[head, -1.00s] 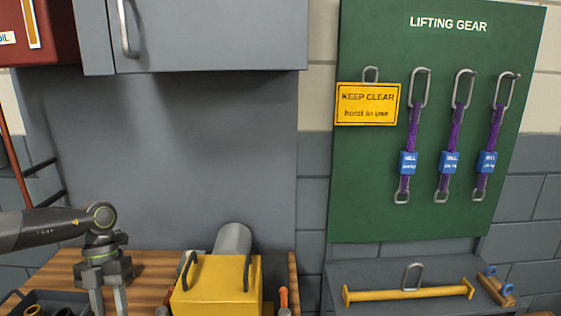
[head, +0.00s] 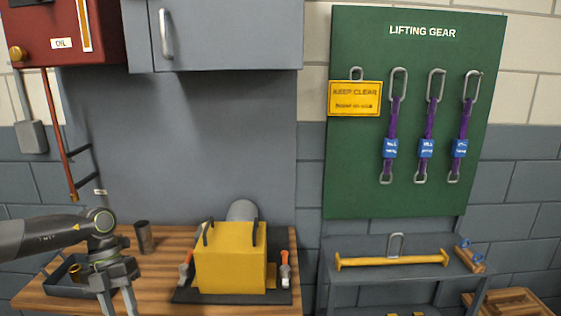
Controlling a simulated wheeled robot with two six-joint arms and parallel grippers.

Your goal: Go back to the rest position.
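My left gripper (head: 118,298) comes in from the left over the wooden bench (head: 160,268). Its two fingers point down and are apart, with nothing seen between them; the tips reach the bottom edge of the picture. The yellow casing (head: 231,268) with dark handles stands on a dark base plate (head: 232,297), to the right of the gripper and apart from it. A grey cylinder (head: 241,210) shows behind the casing. My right gripper is not in view.
A dark tray (head: 62,280) with small parts lies left of and partly behind my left gripper. A dark cup (head: 145,237) stands behind it. Orange-handled tools (head: 285,268) flank the casing. A yellow lifting bar (head: 392,261) lies on the grey shelf at right.

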